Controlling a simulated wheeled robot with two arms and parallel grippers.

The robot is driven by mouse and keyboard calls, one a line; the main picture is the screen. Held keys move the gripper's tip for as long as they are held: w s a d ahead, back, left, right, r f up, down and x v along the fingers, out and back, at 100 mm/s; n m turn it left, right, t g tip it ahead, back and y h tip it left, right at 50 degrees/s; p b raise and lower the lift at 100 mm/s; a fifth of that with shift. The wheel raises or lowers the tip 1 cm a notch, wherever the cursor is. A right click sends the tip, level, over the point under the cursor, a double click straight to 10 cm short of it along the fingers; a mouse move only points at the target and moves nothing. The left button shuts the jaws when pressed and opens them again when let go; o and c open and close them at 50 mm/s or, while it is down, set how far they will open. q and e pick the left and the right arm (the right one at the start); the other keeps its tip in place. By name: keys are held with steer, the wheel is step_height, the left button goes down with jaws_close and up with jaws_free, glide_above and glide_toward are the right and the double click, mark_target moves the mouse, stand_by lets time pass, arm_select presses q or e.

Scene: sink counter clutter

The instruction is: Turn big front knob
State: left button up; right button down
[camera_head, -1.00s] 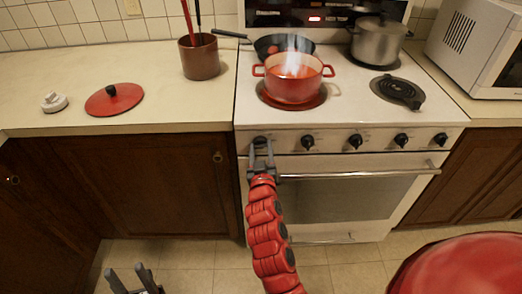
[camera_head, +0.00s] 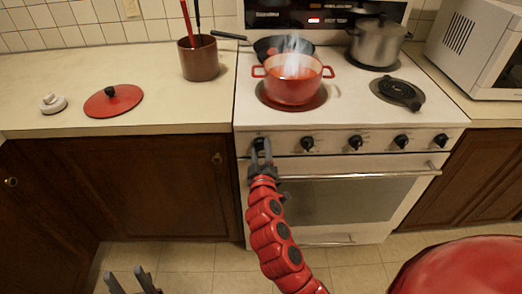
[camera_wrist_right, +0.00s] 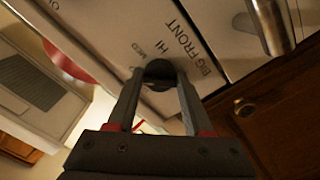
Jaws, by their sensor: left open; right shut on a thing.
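The big front knob (camera_head: 259,141) is the black leftmost knob on the white stove's front panel. In the right wrist view the knob (camera_wrist_right: 160,72) sits between two grey fingers, beside the printed words BIG FRONT, HI and MED. My right gripper (camera_head: 261,155) is shut on this knob, its red arm reaching up from below. The fingers also show in the right wrist view (camera_wrist_right: 158,95) and partly hide the knob. My left gripper (camera_head: 133,279) is open and empty at the bottom left, low over the floor, away from the stove.
A steaming red pot (camera_head: 292,80) stands on the front left burner. A black pan (camera_head: 284,47) and a steel pot (camera_head: 378,42) are behind. The oven handle (camera_head: 355,173) runs just below the knobs. A red lid (camera_head: 112,101) lies on the left counter.

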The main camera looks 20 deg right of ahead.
steer(key=shift+f, duration=0.15)
steer(key=shift+c, duration=1.6)
jaws_free()
